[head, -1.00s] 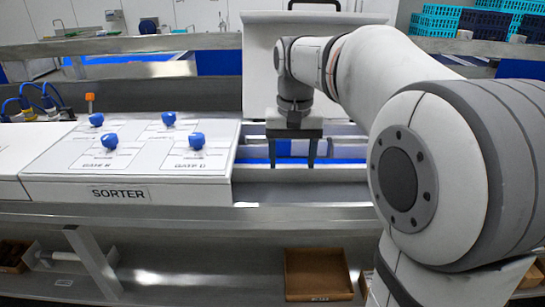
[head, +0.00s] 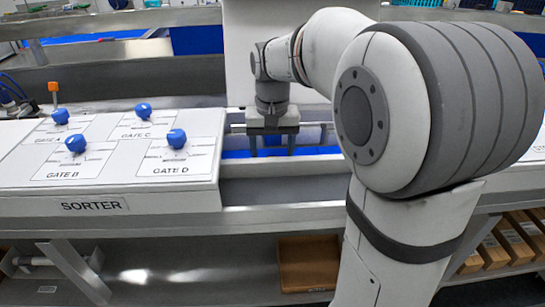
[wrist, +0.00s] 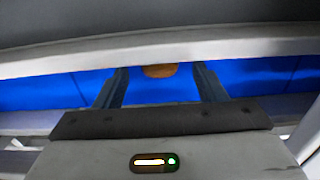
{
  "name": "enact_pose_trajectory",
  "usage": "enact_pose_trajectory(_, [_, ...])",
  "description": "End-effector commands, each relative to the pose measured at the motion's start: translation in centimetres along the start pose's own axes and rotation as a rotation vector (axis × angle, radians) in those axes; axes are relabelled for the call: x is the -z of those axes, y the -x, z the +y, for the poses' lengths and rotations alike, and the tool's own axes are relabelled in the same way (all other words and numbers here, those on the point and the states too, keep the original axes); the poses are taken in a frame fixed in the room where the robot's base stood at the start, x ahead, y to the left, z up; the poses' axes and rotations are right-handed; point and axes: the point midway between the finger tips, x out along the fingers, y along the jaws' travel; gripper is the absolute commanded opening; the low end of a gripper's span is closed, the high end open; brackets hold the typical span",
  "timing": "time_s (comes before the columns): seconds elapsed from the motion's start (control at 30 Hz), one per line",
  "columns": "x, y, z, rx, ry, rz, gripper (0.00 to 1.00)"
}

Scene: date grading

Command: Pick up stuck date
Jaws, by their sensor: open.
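The date (wrist: 159,71) is a small brown-orange shape on the blue belt in the wrist view. Its upper part is hidden by a pale rail edge that crosses the picture. My gripper (wrist: 160,76) is open, with one finger on each side of the date in that view. I cannot tell how far above the date the fingertips are. In the head view my gripper (head: 272,152) points down over the blue belt (head: 238,154), right of the sorter box. The date cannot be made out in the head view.
The sorter box (head: 90,206) with several blue gate knobs stands left of my gripper. A pale metal rail (wrist: 160,48) runs across the belt close to the fingers. A brown open box (head: 308,265) sits on the lower shelf. A white panel stands behind my gripper.

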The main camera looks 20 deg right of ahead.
Motion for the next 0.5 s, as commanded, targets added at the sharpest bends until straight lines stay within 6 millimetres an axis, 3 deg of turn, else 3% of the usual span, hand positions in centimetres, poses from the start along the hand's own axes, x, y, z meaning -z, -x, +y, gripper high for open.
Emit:
enact_pose_trajectory(0.13, [-0.04, -1.34, 0.02, -0.002, 0.000, -0.002, 0.65])
enact_pose_trajectory(0.37, [0.00, -1.51, 0.05, -0.002, -0.001, 0.001, 0.65])
enact_pose_trajectory(0.5, [0.01, -1.49, 0.07, -0.001, -0.001, 0.001, 0.53])
